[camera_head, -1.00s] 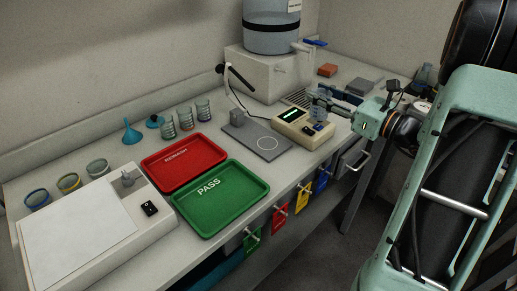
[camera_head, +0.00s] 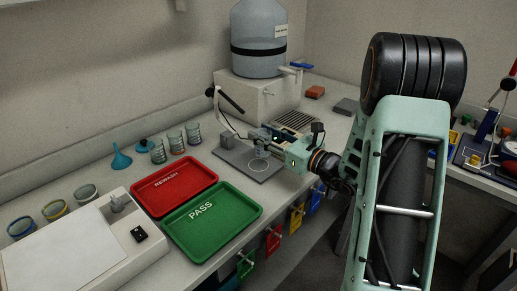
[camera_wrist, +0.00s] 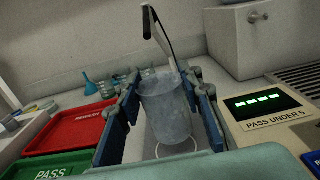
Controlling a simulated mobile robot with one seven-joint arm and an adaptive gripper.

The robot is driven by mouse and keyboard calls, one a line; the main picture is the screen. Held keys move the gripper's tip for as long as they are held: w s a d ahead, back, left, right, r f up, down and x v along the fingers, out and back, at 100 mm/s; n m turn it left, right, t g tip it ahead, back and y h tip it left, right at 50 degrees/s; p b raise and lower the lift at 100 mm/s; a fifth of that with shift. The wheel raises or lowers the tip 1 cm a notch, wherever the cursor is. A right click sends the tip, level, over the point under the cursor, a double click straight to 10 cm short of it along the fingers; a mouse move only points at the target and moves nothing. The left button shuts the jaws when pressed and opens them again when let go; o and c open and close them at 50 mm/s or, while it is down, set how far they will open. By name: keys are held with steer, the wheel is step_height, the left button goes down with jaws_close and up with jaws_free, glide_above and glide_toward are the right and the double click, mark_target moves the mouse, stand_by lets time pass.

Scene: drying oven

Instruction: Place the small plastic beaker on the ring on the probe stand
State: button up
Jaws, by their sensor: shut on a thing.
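My gripper (camera_head: 268,138) is shut on a clear small plastic beaker (camera_wrist: 165,108), with a blue finger on each side of it in the wrist view. The beaker is upright. The probe stand is a flat grey plate (camera_head: 232,157) with a grey block and a curved probe arm. A thin white ring (camera_head: 257,165) is marked on the plate. In the wrist view the ring (camera_wrist: 194,141) shows partly below and behind the beaker. The beaker seems to be above the plate; the gap under it is hard to judge.
The meter (camera_wrist: 265,105) with a green display stands right of the beaker. The probe arm (camera_head: 230,98) rises behind it. A red tray (camera_head: 172,187) and a green tray (camera_head: 213,220) lie to the left. A large water container (camera_head: 258,40) stands behind.

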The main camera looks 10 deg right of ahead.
mark_target(259, 147)
steer(key=shift+w+a+f, duration=0.25)
steer(key=shift+a+f, duration=0.3)
steer(key=shift+f, duration=0.15)
steer(key=shift+w+f+b, duration=0.1)
steer(key=shift+f+b, duration=0.2)
steer(key=shift+f, duration=1.3)
steer(key=shift+f, duration=0.15)
steer(key=o, duration=1.3)
